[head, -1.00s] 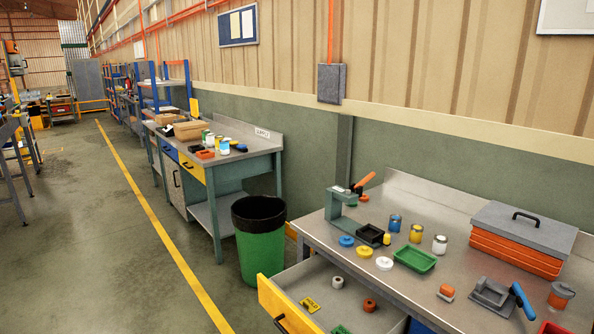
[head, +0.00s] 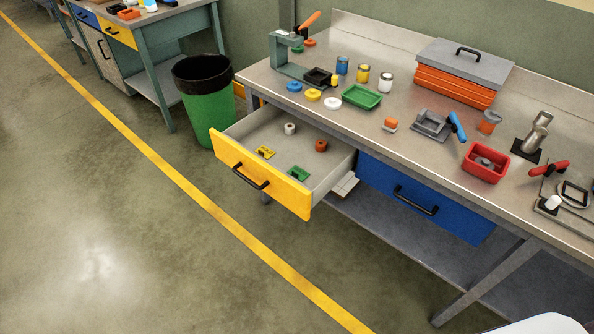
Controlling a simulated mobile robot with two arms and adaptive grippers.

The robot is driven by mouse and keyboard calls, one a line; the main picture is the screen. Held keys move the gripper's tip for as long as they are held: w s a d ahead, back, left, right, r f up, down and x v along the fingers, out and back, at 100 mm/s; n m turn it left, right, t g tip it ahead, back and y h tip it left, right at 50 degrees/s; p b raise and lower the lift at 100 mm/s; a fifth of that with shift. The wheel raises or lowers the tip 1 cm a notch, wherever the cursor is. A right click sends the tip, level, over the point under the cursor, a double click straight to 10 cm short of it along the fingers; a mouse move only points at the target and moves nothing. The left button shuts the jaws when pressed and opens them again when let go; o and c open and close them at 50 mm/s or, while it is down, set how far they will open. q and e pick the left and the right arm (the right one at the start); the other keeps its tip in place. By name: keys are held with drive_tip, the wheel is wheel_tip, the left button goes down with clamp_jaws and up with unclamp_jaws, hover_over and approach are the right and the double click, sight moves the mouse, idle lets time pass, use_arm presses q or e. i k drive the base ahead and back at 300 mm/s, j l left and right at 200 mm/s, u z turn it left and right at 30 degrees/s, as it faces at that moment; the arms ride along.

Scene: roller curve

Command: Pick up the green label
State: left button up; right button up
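A small green piece (head: 299,173), which looks like the green label, lies on the floor of the open yellow-fronted drawer (head: 262,178), near its front right. It is too small to read. A yellow label (head: 265,152) with dark lettering lies to its left in the same drawer. A white roll (head: 290,128) and a brown-orange roll (head: 321,145) stand farther back in it. Neither of my grippers is in view.
The workbench (head: 400,120) carries a green tray (head: 362,97), several jars, an orange toolbox (head: 455,85) and a red bin (head: 485,163). A blue drawer (head: 425,197) is shut. A green waste bin (head: 206,100) stands left. Floor before the drawer is clear.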

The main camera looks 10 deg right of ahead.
sight(299, 171)
drive_tip(key=z, duration=1.3)
drive_tip(key=i, duration=0.65)
